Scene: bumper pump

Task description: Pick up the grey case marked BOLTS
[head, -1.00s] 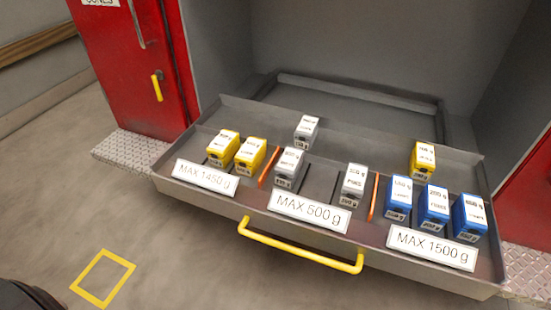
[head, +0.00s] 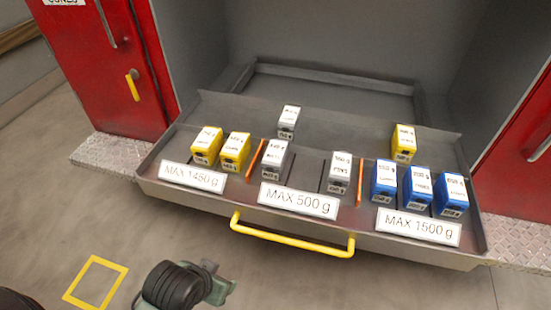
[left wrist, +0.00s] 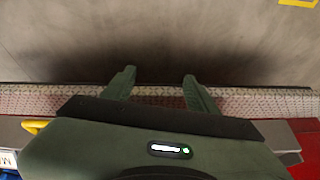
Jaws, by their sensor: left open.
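Three grey cases with white labels stand in the pulled-out drawer (head: 300,240). One stands at the back (head: 287,122), one just right of the left orange divider (head: 273,160), and one left of the right orange divider (head: 339,173). Their lettering is too small to tell for sure which says BOLTS. My left gripper (left wrist: 157,85) is open and empty in the left wrist view, its two green fingers spread over floor and tread plate. In the head view the left wrist shows low in front of the drawer, clear of the cases. My right gripper is out of view.
Two yellow cases (head: 220,149) stand at the left, one yellow case (head: 403,143) at the back right, three blue cases (head: 417,187) at the right. Front labels read MAX 1450 g, MAX 500 g, MAX 1500 g. A yellow handle (head: 292,239) sticks out in front. Red cabinets flank the drawer.

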